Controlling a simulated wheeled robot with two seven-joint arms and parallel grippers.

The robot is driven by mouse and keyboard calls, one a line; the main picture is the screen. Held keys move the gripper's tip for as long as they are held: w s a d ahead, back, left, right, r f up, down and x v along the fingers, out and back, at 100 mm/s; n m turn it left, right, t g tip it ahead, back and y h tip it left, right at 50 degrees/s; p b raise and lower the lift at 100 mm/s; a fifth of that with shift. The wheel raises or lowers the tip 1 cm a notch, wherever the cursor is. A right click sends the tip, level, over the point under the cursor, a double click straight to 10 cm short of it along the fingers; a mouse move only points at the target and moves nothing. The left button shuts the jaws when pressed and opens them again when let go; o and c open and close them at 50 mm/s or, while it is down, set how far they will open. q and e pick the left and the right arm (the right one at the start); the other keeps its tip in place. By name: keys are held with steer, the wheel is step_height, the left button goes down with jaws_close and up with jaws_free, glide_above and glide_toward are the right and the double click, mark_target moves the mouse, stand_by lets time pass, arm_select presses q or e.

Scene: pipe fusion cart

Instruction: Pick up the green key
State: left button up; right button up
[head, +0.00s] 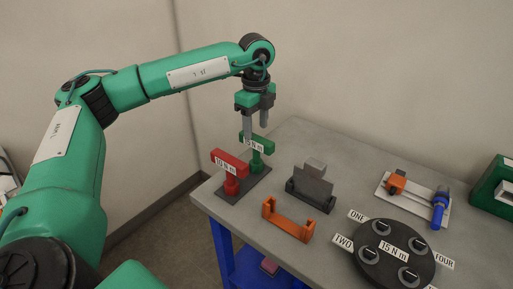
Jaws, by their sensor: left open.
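The green key (257,160) stands upright in a dark grey holder (244,184) near the table's left edge, with a white label on its crossbar partly hidden by a finger. My left gripper (256,131) points down, just above and around the top of the green key. Its fingers are apart; I cannot tell whether either touches the key. A red key (231,167) labelled 10 N m stands in the same holder, to the left and nearer. My right gripper is not in view.
An orange bracket (287,222) and a grey block in a dark stand (311,187) are to the right. A round black plate (393,262) marked 15 N m has numbered tags. Orange and blue tools lie on a white tray (417,204); a green box (493,187) is far right.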

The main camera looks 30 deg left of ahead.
mark_target(256, 137)
arm_select(q)
steer(key=shift+s+d+f+p, duration=0.1)
steer(key=shift+f+p, duration=0.1)
steer(key=shift+f, duration=1.35)
steer(key=shift+s+d+f+p, duration=0.1)
steer(key=shift+f+p, duration=0.05)
steer(key=shift+f, duration=1.4)
jaws_close()
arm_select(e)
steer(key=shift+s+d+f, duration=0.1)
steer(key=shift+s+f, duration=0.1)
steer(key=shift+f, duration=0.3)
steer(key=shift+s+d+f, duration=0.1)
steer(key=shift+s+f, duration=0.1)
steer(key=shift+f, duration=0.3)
